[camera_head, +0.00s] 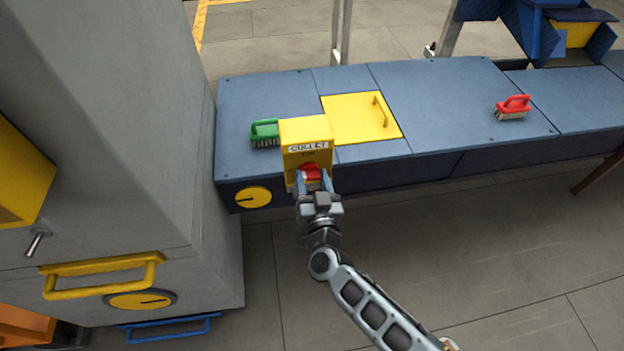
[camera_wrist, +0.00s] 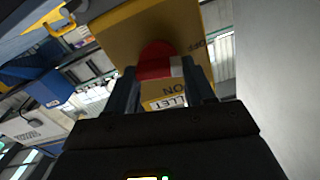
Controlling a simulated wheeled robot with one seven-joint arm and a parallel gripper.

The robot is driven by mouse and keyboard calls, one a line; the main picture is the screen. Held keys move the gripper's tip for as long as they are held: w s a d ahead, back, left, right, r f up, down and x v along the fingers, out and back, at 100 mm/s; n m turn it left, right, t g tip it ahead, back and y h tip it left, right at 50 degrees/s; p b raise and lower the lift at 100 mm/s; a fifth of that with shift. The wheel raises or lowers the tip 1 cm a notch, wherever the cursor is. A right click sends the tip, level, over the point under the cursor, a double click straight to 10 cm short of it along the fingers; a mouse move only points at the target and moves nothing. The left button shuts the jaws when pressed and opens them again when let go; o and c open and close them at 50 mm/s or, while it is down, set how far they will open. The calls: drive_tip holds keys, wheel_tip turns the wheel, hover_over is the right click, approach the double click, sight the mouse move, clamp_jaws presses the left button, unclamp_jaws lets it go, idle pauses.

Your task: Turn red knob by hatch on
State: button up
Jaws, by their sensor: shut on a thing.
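The red knob (camera_head: 311,171) is on the front of a yellow box (camera_head: 305,133) labelled "CULLET", beside the yellow hatch (camera_head: 355,118) in the blue bench top. My gripper (camera_head: 314,178) is shut on the knob, one finger on each side. In the wrist view the red knob (camera_wrist: 153,62) sits between the dark fingers, with a white mark on its right side. "ON" and "OFF" lettering shows on the yellow face near it. The mark lies near both words, and I cannot tell exactly which it points to.
A green brush (camera_head: 265,133) lies left of the box and a red brush (camera_head: 513,107) far right on the blue bench (camera_head: 440,95). A yellow dial (camera_head: 253,197) is on the bench front. A grey cabinet (camera_head: 130,130) stands close at left. The floor at right is clear.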

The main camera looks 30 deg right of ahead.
drive_tip(key=m, duration=0.4)
drive_tip(key=shift+d+m+b, duration=0.1)
drive_tip(key=shift+m+b, duration=0.2)
drive_tip(key=m, duration=0.1)
drive_tip(key=m+b, duration=0.1)
drive_tip(key=m, duration=0.1)
drive_tip(key=shift+f+m, duration=0.2)
drive_tip(key=shift+m, duration=0.1)
drive_tip(key=m+b, duration=0.1)
drive_tip(key=m, duration=0.3)
drive_tip(key=shift+s+d+f, duration=0.1)
drive_tip(key=shift+d, duration=0.05)
drive_tip(key=shift+m+b, duration=0.75)
drive_tip(key=shift+m, duration=0.85)
drive_tip(key=o, duration=1)
drive_tip(key=shift+o, duration=0.2)
